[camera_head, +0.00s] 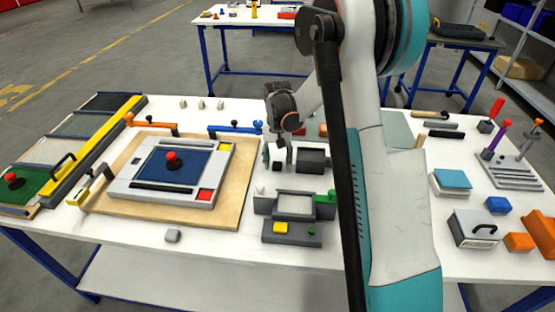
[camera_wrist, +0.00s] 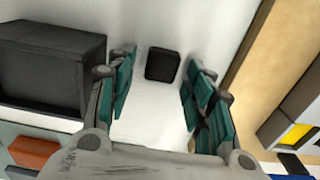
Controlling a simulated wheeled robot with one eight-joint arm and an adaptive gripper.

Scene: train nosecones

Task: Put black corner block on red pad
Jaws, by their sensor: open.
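The small black corner block (camera_wrist: 162,64) stands on the white table, in the gap between my fingers in the wrist view. In the head view the block (camera_head: 277,167) shows small and dark just under my fingertips. My gripper (camera_head: 280,157) is open, and its green-padded fingers (camera_wrist: 160,86) are spread apart on either side of the block, not closed on it. The red pad (camera_head: 205,195) is a red square at the near right corner of the grey frame (camera_head: 125,186). It shows bare in the head view.
A dark grey box (camera_wrist: 55,68) stands close beside my gripper; it also shows in the head view (camera_head: 311,160). The grey frame lies on a wooden board (camera_head: 225,214) left of my gripper. A grey fixture (camera_head: 290,232) stands nearer. My arm hides part of the table.

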